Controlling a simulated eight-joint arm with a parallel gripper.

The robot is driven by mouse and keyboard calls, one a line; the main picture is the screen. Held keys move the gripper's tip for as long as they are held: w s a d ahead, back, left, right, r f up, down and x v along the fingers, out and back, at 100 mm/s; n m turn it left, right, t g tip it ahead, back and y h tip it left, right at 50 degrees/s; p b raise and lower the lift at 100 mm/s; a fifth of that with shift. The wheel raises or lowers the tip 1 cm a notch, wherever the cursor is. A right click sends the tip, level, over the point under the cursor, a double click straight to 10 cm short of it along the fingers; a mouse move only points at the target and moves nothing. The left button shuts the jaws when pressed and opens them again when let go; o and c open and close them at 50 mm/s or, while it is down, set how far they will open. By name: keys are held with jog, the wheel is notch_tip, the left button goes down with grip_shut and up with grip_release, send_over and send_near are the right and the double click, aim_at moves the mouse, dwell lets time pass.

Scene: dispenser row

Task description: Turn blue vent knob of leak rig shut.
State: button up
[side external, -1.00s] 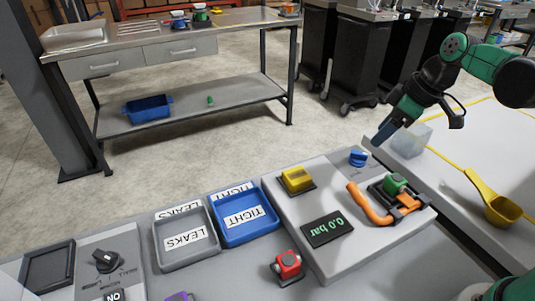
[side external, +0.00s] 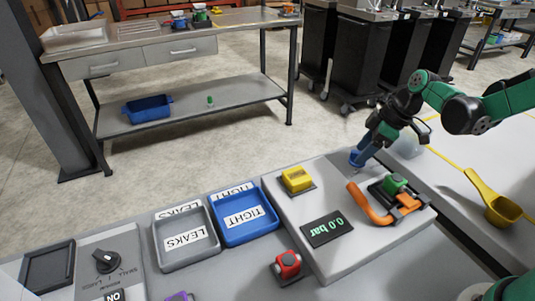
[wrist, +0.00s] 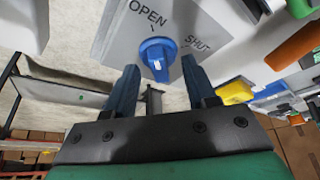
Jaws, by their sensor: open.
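The blue vent knob (wrist: 157,52) shows in the wrist view on a light grey plate, with OPEN printed at its upper left and SHUT at its right. A white mark shows on its near end; I cannot tell which word the knob points to. My gripper (wrist: 159,72) is open, one finger on each side of the near part of the knob. Contact with it is not clear. In the side external view my gripper (side external: 359,157) is down at the rig's back corner, largely hiding the knob. The leak rig (side external: 290,222) reads 0.0 bar on its display (side external: 327,229).
An orange-handled clamp (side external: 373,204) with a green block (side external: 395,183) sits close to the knob. A yellow block (side external: 296,179) is left of it. Blue TIGHT (side external: 271,236) and grey LEAKS (side external: 161,247) trays stand further left. A yellow scoop (side external: 481,184) lies right.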

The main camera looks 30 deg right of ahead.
grip_shut()
jog(key=shift+m, duration=0.3)
jog(key=m+h, duration=0.1)
jog(key=m, duration=0.1)
jog(key=m+t, duration=0.1)
jog(key=m, duration=0.1)
jog(key=shift+s+a+m+h, duration=0.1)
jog(key=shift+a+m+h, duration=0.1)
jog(key=shift+m+h, duration=0.15)
jog(key=m+h, duration=0.1)
jog(key=m, duration=0.3)
jog(key=shift+a+h, duration=0.2)
jog(key=shift+h, duration=0.15)
jog(key=m+h, duration=0.1)
jog(key=m, duration=0.3)
jog(key=shift+a+m+h, duration=0.15)
jog(key=shift+m+h, duration=0.2)
jog(key=shift+h, duration=0.05)
jog(key=shift+m+g+h, duration=0.5)
jog(key=shift+m, duration=1.4)
